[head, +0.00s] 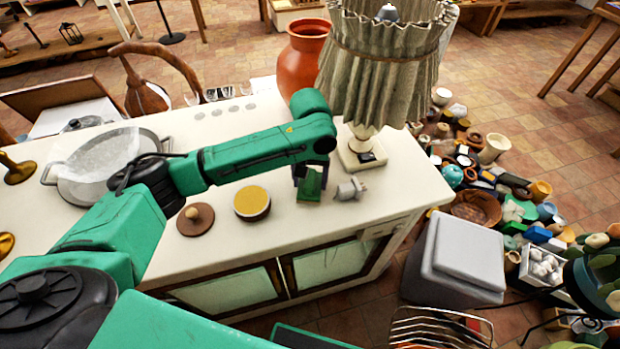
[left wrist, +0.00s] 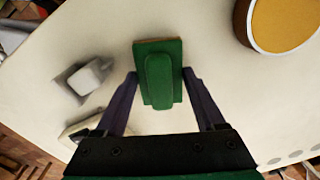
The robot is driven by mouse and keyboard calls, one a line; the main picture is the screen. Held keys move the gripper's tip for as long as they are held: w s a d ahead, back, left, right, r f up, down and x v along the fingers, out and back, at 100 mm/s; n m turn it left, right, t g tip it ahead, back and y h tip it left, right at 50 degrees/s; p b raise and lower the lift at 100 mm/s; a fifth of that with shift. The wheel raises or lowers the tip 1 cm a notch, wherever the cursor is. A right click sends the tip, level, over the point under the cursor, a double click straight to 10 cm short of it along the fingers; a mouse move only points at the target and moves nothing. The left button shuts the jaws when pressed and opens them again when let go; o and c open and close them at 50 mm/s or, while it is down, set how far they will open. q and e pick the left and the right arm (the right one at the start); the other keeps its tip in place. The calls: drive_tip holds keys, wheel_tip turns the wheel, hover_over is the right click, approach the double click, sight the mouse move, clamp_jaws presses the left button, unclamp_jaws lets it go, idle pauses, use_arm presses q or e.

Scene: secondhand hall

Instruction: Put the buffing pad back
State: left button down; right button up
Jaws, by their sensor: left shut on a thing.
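The buffing pad looks to be the green block (head: 311,184) with a raised grip on its back, near the front edge of the white counter (head: 330,215). In the left wrist view the green pad (left wrist: 159,75) lies between the two dark fingers, with a thin brown edge at its far end. My left gripper (head: 309,172) is shut on it from above; it also shows in the left wrist view (left wrist: 160,76). I cannot tell whether the pad touches the counter. My right gripper is not in view.
A yellow-topped round tin (head: 252,202) and a brown knobbed disc (head: 196,219) lie left of the pad. A small grey-white object (head: 350,189) is close on its right. A pleated lamp (head: 375,80) and terracotta vase (head: 302,60) stand behind. Bare counter lies in front.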

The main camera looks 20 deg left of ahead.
sight(310, 178)
use_arm(q)
drive_tip(key=shift+s+f, duration=0.1)
drive_tip(key=shift+f, duration=0.05)
drive_tip(key=shift+c, duration=0.5)
unclamp_jaws()
drive_tip(key=shift+o, duration=0.5)
drive_tip(key=shift+w+f, duration=0.1)
drive_tip(key=shift+w, duration=0.1)
wheel_tip(310, 178, up, 12)
drive_tip(key=b, duration=0.1)
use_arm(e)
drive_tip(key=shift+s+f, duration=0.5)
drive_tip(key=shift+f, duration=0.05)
